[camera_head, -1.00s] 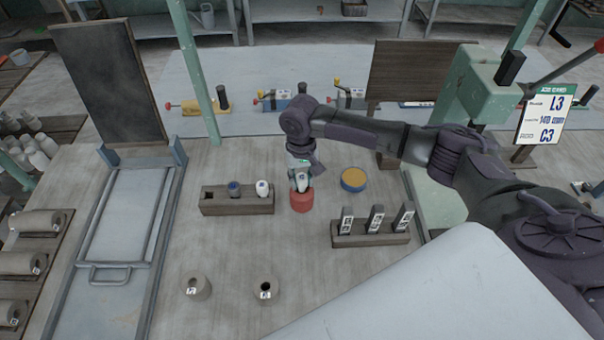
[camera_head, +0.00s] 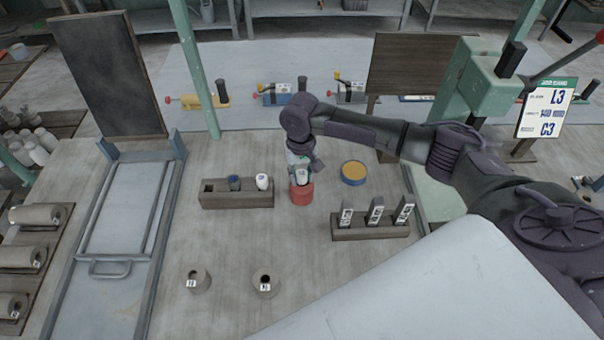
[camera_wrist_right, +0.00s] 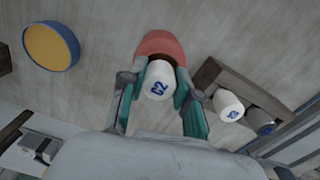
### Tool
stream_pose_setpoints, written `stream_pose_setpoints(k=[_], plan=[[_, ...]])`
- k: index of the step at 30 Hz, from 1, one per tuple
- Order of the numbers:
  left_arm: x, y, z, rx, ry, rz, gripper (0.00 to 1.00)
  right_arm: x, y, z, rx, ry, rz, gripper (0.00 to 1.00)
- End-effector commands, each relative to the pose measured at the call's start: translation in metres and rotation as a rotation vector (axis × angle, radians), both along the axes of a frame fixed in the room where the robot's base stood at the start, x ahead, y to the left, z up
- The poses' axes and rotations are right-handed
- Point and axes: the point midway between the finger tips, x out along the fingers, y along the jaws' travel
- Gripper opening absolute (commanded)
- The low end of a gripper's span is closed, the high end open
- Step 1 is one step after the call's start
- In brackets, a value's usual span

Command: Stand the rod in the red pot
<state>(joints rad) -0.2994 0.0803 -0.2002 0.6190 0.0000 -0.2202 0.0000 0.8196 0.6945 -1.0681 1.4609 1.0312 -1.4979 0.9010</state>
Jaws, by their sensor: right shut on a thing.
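The rod (camera_wrist_right: 158,80) is a white cylinder with a blue mark that looks like C2 on its end. My right gripper (camera_head: 301,175) is shut on it, with one finger on each side in the right wrist view (camera_wrist_right: 162,92). The red pot (camera_head: 302,195) stands on the table directly below the gripper. In the right wrist view the pot (camera_wrist_right: 165,45) shows behind the rod, its dark opening partly covered. The rod's lower end is hidden, so how deep it sits in the pot cannot be told. My left gripper is out of view.
A blue-rimmed yellow dish (camera_head: 353,173) and a block of labelled tiles (camera_head: 370,229) stand to the right. Two clay rings lie in front.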

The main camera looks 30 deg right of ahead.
Motion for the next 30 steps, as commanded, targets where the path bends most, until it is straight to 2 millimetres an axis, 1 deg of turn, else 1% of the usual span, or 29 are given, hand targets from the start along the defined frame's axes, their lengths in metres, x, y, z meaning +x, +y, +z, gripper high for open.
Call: stream_pose_setpoints(k=[1,6,7,9,12,23,26,30], plan=[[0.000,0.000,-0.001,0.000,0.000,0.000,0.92,-0.006,0.001,-0.008,-0.003,0.018,0.004,0.00],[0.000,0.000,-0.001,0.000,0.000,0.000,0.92,-0.006,0.001,-0.008,-0.003,0.019,0.004,0.00],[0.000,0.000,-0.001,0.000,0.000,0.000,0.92,-0.006,0.001,-0.008,-0.003,0.019,0.004,0.35],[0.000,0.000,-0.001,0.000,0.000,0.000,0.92,-0.007,0.001,-0.008,-0.003,0.019,0.004,0.47],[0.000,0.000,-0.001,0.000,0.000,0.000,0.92,-0.007,0.001,-0.008,-0.003,0.019,0.003,0.61],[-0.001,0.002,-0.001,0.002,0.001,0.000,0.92,-0.004,0.001,-0.003,-0.002,0.013,0.003,0.61],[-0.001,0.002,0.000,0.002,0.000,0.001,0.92,-0.003,0.001,0.007,-0.002,0.010,0.003,0.61],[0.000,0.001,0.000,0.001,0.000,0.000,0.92,-0.002,0.001,0.032,-0.001,0.009,0.002,0.61]])
